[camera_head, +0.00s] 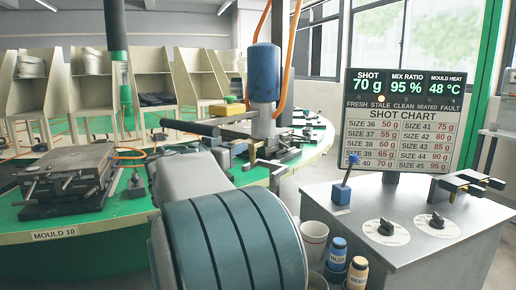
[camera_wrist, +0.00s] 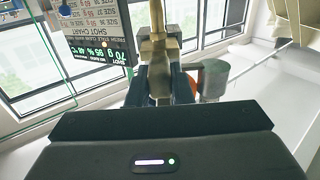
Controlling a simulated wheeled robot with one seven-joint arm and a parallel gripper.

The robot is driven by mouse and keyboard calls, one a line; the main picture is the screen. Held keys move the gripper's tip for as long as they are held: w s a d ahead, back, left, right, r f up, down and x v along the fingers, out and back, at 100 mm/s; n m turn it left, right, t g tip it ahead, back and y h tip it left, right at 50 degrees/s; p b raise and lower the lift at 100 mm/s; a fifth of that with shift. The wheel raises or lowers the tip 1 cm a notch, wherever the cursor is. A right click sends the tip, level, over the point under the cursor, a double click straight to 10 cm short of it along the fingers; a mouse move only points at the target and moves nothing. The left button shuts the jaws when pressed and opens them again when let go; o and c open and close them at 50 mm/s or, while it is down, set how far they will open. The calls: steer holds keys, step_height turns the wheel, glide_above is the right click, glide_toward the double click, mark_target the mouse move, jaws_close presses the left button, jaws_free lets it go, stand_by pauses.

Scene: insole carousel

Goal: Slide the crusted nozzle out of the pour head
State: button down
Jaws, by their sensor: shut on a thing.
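In the wrist view my gripper (camera_wrist: 161,74) is shut on a brass-coloured piece, the nozzle (camera_wrist: 158,50), which stands between the two dark fingers and runs on to the top edge. In the head view the pour head (camera_head: 263,75) appears as a blue cylinder over a grey lower body, with orange hoses beside it. My arm fills the front middle there and points toward it. My fingertips and the nozzle cannot be made out clearly in that view. I cannot tell how far the nozzle sits in the head.
A grey cabinet (camera_head: 410,225) at right carries a blue-knobbed lever (camera_head: 343,184), two dials and a dark bracket (camera_head: 466,184). A cup (camera_head: 314,236) and two bottles stand close by my arm. A metal mould (camera_head: 70,178) lies on the green carousel (camera_head: 115,222). The display (camera_head: 402,120) stands behind.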

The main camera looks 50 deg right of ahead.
steer(key=shift+s+a+b, duration=0.15)
steer(key=shift+a+b, duration=0.75)
steer(key=shift+a, duration=0.8)
